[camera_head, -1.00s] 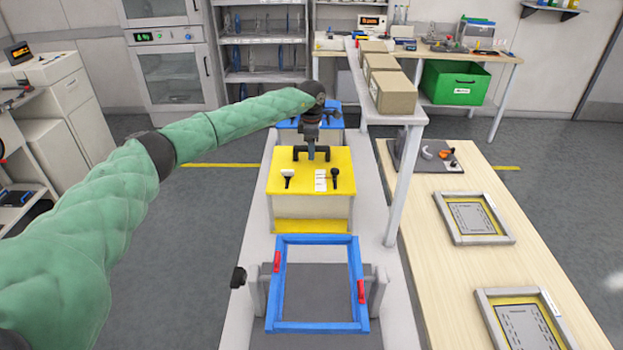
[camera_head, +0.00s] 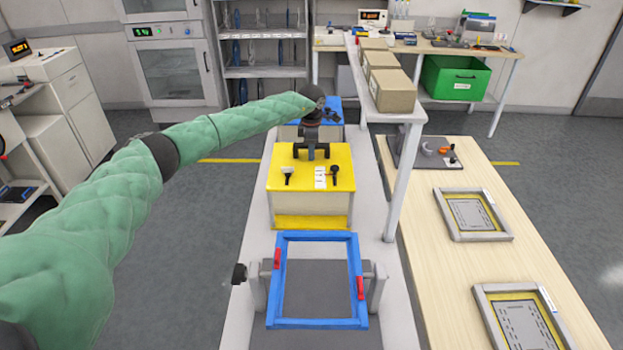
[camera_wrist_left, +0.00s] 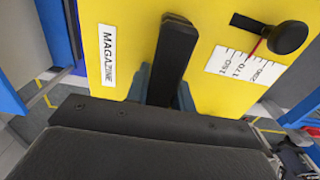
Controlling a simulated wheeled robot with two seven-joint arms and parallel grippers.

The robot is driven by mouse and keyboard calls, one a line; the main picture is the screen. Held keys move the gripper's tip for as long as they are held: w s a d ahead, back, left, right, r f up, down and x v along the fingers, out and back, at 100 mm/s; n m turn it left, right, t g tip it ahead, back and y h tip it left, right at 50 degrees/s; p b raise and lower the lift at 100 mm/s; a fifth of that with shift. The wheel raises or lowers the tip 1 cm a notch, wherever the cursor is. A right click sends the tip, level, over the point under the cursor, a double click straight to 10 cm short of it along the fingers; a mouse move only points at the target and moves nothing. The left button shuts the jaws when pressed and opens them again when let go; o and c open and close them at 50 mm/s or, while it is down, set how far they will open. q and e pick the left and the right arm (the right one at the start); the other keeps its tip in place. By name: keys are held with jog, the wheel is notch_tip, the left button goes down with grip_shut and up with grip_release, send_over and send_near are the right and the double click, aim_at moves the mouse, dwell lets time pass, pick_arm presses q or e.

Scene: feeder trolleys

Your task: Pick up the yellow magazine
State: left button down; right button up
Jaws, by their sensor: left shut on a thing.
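The yellow magazine (camera_head: 284,212) is a box with a yellow top and pale sides. It stands on the light bench behind the blue frame in the head view. Its yellow top with a "MAGAZINE" label (camera_wrist_left: 107,55) fills much of the left wrist view. A black handle (camera_wrist_left: 172,55) rises from the top. My left gripper (camera_head: 312,150) is above the top, and its fingers (camera_wrist_left: 166,88) are shut on the handle. I cannot tell whether the magazine's base is clear of the bench. My right gripper is not in view.
A blue frame (camera_head: 318,323) with red clips stands in front of the magazine. A blue-topped box (camera_head: 333,104) is behind it. A raised shelf with cardboard boxes (camera_head: 396,90) and its post (camera_head: 402,185) stand close on the right. A wooden table (camera_head: 455,265) holds framed panels.

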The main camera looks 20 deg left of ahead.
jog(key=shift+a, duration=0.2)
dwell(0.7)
pick_arm(q)
jog(key=shift+w+r, duration=0.1)
jog(key=shift+r, duration=0.1)
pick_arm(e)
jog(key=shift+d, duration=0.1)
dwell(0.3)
